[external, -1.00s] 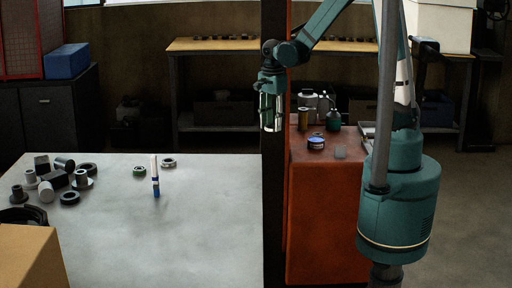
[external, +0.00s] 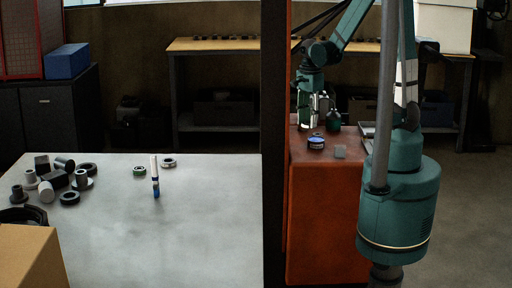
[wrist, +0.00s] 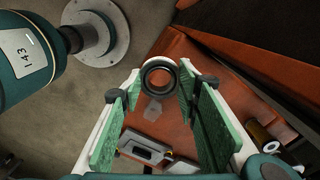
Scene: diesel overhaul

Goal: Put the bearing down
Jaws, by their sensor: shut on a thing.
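The bearing (wrist: 159,78), a dark ring with an open centre, shows between the fingertips of my gripper (wrist: 160,84) in the wrist view. The gripper is shut on it and holds it over the red cabinet top (wrist: 180,60). In the external view my gripper (external: 314,127) points down above the back part of the red cabinet (external: 325,205).
Left of a dark post (external: 275,150), a grey table (external: 200,220) carries rings, several dark parts and an upright white-and-blue item (external: 155,176).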

